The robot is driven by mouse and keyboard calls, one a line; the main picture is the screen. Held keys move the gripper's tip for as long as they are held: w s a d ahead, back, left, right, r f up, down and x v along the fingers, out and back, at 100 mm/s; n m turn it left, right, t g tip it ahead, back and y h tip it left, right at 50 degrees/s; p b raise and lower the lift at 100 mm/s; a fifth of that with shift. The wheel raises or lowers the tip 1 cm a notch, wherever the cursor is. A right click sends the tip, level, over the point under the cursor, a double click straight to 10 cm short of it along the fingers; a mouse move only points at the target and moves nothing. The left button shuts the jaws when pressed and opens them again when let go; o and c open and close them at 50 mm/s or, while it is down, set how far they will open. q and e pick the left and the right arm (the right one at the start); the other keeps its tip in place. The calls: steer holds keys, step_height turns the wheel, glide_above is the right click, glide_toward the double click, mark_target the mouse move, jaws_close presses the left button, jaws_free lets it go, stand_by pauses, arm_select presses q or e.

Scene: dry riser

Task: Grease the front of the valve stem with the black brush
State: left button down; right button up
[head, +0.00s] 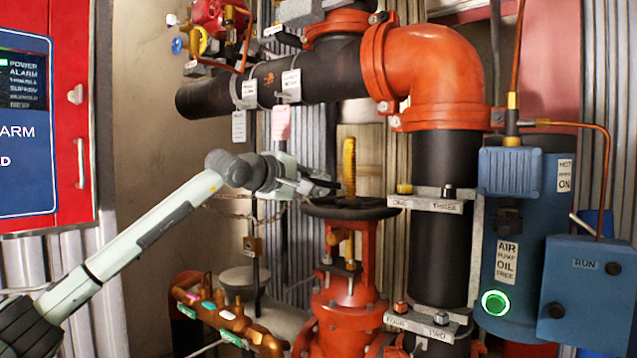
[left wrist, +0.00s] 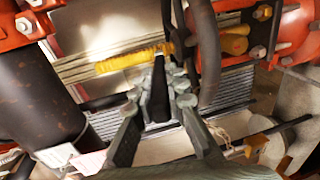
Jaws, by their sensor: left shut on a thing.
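The valve stem (head: 349,167) is a yellow threaded rod standing upright above the dark handwheel (head: 350,208) of the red valve. It also shows in the left wrist view (left wrist: 133,58), lying across the picture. My left gripper (head: 313,187) is to the left of the stem, just above the handwheel rim. It is shut on the black brush (left wrist: 157,95), which lies between the fingers and points at the stem. The brush tip is at or very near the stem's side; I cannot tell whether it touches. My right gripper is not in view.
A black pipe with an orange elbow (head: 436,65) runs above and to the right of the valve. Tags (head: 281,122) and a chain hang behind my arm. A blue air pump (head: 520,235) stands at the right, and a red alarm panel (head: 75,130) at the left.

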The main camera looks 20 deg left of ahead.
arm_select(q)
steer(key=shift+r, duration=0.15)
steer(key=shift+r+p, duration=1.05)
steer(key=shift+r, duration=0.3)
steer(key=shift+r+p, duration=0.95)
steer(key=shift+r, duration=0.4)
steer(key=shift+r+p, duration=1)
steer(key=shift+r, duration=0.3)
